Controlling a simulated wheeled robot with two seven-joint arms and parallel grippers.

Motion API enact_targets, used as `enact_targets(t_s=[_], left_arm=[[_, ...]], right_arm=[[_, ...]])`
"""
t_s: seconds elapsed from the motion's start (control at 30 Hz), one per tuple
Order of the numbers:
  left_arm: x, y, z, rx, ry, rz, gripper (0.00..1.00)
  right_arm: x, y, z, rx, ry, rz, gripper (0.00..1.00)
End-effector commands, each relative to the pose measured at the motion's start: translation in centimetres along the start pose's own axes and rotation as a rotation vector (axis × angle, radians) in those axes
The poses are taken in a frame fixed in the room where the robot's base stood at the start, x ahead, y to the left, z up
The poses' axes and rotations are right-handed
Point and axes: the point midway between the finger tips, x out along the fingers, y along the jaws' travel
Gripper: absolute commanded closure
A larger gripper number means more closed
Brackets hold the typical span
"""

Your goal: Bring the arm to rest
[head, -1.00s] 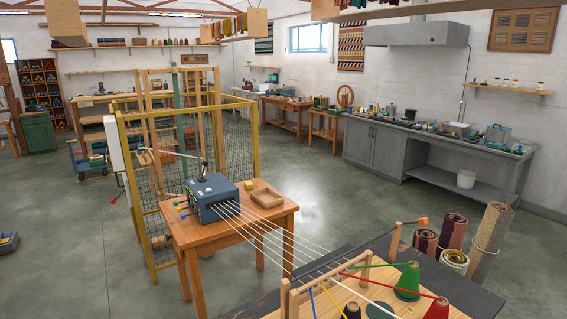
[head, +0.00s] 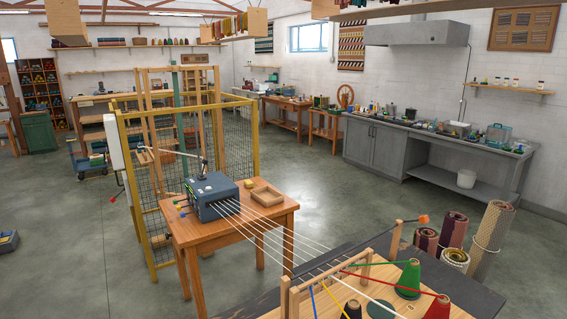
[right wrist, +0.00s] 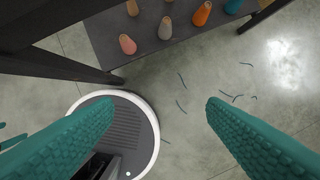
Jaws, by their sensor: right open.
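My right gripper (right wrist: 160,101) shows in the right wrist view as two teal, textured fingers spread wide apart. It is open, with nothing between the fingers. Grey floor and part of a round dark base with a white rim lie below it. Neither of my arms shows in the head view, and my left gripper is in no view.
In the right wrist view, a dark shelf (right wrist: 105,32) holds several cones, among them a pink cone (right wrist: 127,44) and an orange cone (right wrist: 202,13). Thread scraps (right wrist: 237,97) lie on the floor. In the head view, a wooden table (head: 215,234) carries a blue-grey box (head: 212,197).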

Motion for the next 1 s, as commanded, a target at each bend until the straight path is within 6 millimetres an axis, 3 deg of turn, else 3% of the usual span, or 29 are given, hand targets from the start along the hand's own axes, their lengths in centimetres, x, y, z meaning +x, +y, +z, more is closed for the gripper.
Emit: enact_targets(t_s=[0.03,0.2,0.4,0.6,0.7,1.0], left_arm=[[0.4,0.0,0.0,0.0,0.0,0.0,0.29],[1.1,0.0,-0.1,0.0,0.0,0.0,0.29],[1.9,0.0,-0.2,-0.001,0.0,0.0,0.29],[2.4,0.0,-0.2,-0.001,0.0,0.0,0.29],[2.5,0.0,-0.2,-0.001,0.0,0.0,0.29],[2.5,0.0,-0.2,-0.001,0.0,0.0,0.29]], right_arm=[[2.9,0.1,-1.3,-0.002,0.02,0.002,0.34],[11.9,0.5,-6.9,-0.01,0.063,0.007,0.34],[19.4,0.9,-15.8,-0.022,0.111,0.013,0.34],[22.3,1.0,-23.1,-0.031,0.144,0.015,0.34],[22.7,0.9,-24.9,-0.033,0.15,0.016,0.34],[22.8,0.9,-25.6,-0.034,0.152,0.016,0.34]])
